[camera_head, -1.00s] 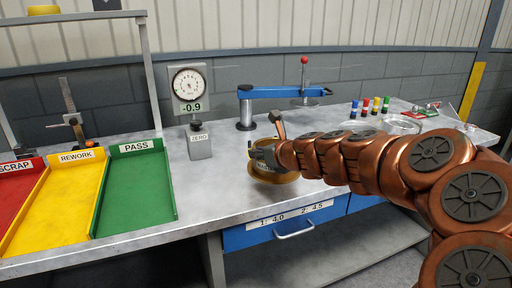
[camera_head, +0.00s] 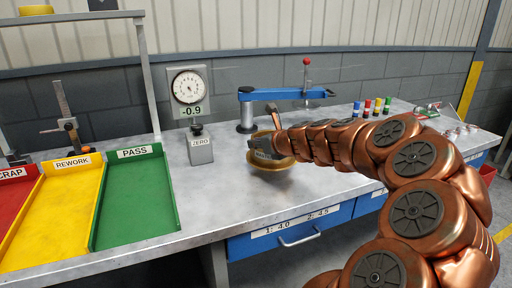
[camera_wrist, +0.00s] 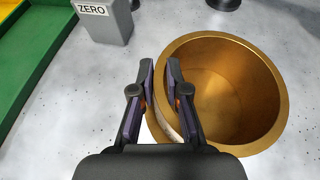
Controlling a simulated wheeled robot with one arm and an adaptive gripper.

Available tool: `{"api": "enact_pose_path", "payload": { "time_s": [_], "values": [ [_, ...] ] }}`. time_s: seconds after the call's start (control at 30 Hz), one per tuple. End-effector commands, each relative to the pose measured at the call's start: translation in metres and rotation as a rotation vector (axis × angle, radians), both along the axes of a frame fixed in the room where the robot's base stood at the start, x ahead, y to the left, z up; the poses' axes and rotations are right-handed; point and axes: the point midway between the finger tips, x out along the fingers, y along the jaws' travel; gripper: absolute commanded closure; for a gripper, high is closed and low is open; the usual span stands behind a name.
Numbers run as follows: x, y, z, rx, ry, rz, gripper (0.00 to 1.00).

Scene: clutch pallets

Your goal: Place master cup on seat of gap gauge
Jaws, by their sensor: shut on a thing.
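The master cup is a wide brass-coloured cup, open side up. In the head view the cup (camera_head: 284,162) is partly hidden by my arm and appears a little above the bench, with a shadow beneath. In the wrist view my gripper (camera_wrist: 161,75) is shut on the near-left rim of the cup (camera_wrist: 265,62), one finger on each side of the wall. It also shows in the head view (camera_head: 256,149). The gap gauge (camera_head: 189,88), a dial with a -0.9 readout, stands left of the cup, behind a grey ZERO block (camera_head: 200,150). I cannot make out its seat clearly.
Red, yellow (camera_head: 65,205) and green PASS (camera_head: 135,205) trays lie at left. A blue-armed fixture (camera_head: 285,94) with a red knob stands behind the cup. Coloured small pieces (camera_head: 377,106) are at back right. The bench between the ZERO block and cup is clear.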

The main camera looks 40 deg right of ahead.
Motion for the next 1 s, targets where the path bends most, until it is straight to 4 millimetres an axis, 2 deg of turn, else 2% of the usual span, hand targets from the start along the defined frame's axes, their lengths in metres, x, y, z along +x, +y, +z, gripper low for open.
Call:
{"api": "enact_pose_path", "payload": {
  "time_s": [0.3, 0.53, 0.87, 1.0],
  "values": [
    [0.027, -0.035, -0.001, -0.005, -0.003, -0.008, 1.00],
    [0.044, -0.053, -0.003, -0.005, -0.004, -0.006, 1.00],
    [0.053, -0.063, -0.006, -0.004, -0.003, -0.005, 1.00],
    [0.053, -0.062, -0.014, -0.002, -0.003, -0.004, 1.00]
  ]
}}
